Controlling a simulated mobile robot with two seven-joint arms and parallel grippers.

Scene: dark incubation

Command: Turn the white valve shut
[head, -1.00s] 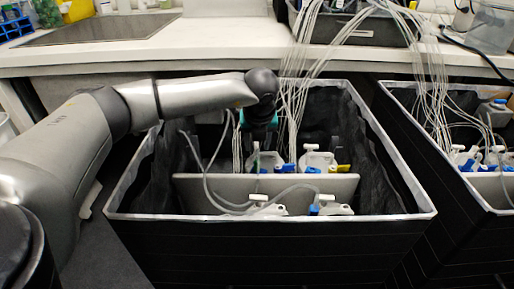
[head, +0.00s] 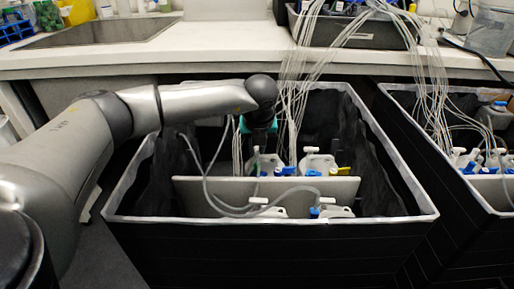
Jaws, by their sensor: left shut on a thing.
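My left gripper (head: 262,148) reaches down into the black-lined box (head: 270,221), over the back left white container (head: 271,163). Its dark fingers are small and hard to make out; they are shut at the top of this container, where they hide the white valve they hold. Another white valve (head: 312,150) stands on the back right container (head: 319,163). Two more white valves, front left (head: 260,201) and front right (head: 327,201), show in front of the grey divider (head: 225,189). My right gripper is out of view.
Clear tubes (head: 212,190) loop over the divider near my left gripper. A bundle of thin lines (head: 292,90) hangs from the bench into the box. A second box (head: 488,203) with similar containers stands at the right. The white bench (head: 200,60) runs behind.

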